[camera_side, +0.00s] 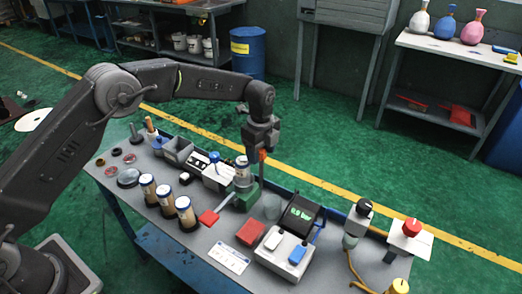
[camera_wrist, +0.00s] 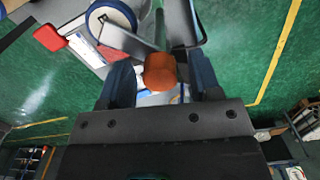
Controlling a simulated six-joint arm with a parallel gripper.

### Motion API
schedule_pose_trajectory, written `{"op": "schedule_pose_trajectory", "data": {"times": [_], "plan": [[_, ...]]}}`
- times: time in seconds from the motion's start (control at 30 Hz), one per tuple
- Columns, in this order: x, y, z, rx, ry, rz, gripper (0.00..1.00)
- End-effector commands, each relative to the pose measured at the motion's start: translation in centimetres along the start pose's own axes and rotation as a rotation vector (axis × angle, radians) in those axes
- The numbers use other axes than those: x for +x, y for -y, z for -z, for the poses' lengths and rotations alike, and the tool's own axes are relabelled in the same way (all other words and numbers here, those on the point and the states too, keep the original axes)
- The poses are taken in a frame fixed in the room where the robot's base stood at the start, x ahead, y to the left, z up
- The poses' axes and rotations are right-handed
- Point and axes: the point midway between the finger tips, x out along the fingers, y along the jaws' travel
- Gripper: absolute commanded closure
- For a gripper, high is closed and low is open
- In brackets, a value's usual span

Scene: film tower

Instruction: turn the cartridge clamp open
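The cartridge clamp has an orange handle tip (camera_side: 262,156), seen just below my gripper (camera_side: 261,142) in the side view. Beside it a clear cartridge (camera_side: 242,172) with a pale top stands upright in a green holder (camera_side: 248,196). In the wrist view the orange tip (camera_wrist: 160,72) lies between the two dark fingers of my gripper (camera_wrist: 163,80). Narrow gaps show on both sides, so the fingers look open around it, not closed on it. The round blue-rimmed cartridge top (camera_wrist: 111,20) is just left and beyond. The clamp's lower part is mostly hidden.
Several capped jars (camera_side: 166,200) stand left of the holder. A red flat piece (camera_side: 209,217) lies close to the holder, a red block (camera_side: 251,232) nearer the front. A black display box (camera_side: 300,212) and button posts (camera_side: 409,238) stand to the right.

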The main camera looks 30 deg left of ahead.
Motion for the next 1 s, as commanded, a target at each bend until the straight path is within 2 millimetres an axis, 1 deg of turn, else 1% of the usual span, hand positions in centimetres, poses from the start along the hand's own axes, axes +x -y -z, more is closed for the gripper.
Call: {"op": "schedule_pose_trajectory", "data": {"times": [0.03,0.07,0.47,0.5,0.77,1.0], "plan": [[-0.02,0.00,0.00,0.000,0.000,0.000,0.48],[-0.03,0.00,0.00,0.000,0.000,0.000,0.51],[-0.07,0.01,0.00,0.000,0.000,0.000,0.89],[-0.07,0.01,0.00,0.000,0.000,0.000,0.90],[-0.08,0.02,0.01,-0.032,0.000,0.000,0.90],[-0.07,0.03,0.03,-0.160,0.000,-0.002,0.90]]}}
